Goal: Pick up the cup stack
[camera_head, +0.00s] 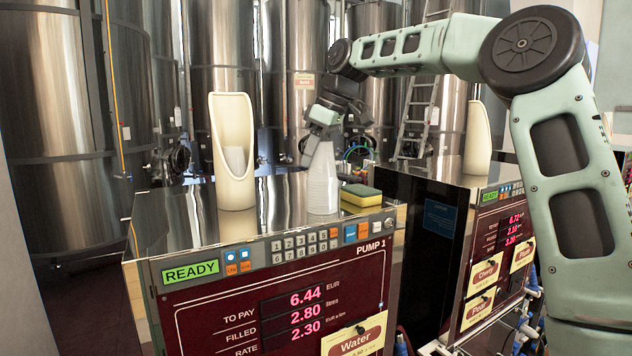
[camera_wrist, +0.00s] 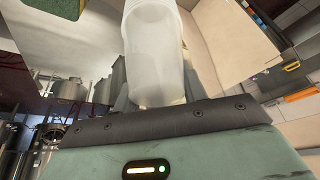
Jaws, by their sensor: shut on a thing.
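The cup stack (camera_head: 323,182) is translucent white and stands upright on the shiny metal top of the pump labelled Pump 1, left of a sponge. My gripper (camera_head: 322,143) reaches down to it from above and is shut on its upper part. In the wrist view the cup stack (camera_wrist: 155,55) extends away from between the fingers of my gripper (camera_wrist: 155,98). The fingers are partly hidden behind the cups and the gripper body. I cannot tell whether the stack's base touches the metal top.
A yellow and green sponge (camera_head: 361,196) lies close on the right. A second pump (camera_head: 490,250) with another cream dispenser (camera_head: 477,140) stands further right. Steel tanks (camera_head: 222,60) and a ladder (camera_head: 415,115) are behind.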

